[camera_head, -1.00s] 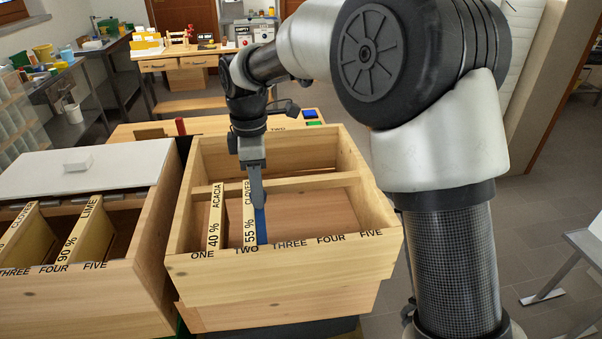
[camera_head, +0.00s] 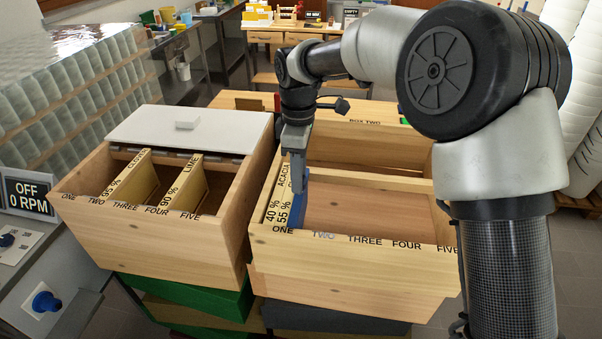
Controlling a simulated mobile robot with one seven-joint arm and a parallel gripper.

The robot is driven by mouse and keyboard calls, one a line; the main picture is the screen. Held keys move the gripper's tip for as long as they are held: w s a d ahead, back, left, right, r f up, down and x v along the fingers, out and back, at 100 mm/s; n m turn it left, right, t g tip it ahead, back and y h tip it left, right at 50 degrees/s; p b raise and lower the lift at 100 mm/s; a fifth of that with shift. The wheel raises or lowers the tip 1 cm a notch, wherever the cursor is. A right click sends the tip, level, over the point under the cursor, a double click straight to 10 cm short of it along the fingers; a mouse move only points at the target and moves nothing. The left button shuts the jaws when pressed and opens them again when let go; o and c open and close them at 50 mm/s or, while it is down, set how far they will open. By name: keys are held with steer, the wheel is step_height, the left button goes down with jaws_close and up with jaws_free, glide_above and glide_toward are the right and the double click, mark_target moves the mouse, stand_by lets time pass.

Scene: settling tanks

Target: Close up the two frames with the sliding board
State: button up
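The wooden box marked BOX TWO (camera_head: 345,260) stands at centre right. In its left end are two upright frames, the 40 % ACACIA frame (camera_head: 271,212) and the 55 % CLOVER frame (camera_head: 284,213). They stand side by side near the ONE mark, with little or no gap visible between them. The blue sliding board (camera_head: 302,205) stands upright just right of the 55 % frame, close to or touching it. My gripper (camera_head: 298,185) reaches down into the box and appears shut on the board's upper part. The gripper hides part of the board and the frames' far ends.
A second wooden box (camera_head: 150,240) on the left holds two more frames under a partly covering white lid (camera_head: 190,130). Box two's right side is empty. A control panel with an OFF 0 RPM sign (camera_head: 30,195) stands at far left.

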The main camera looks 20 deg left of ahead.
steer(key=o, duration=0.3)
steer(key=shift+r, duration=0.15)
step_height(320, 180, up, 17)
steer(key=shift+r+p, duration=0.1)
steer(key=shift+p, duration=0.6)
steer(key=shift+d, duration=0.1)
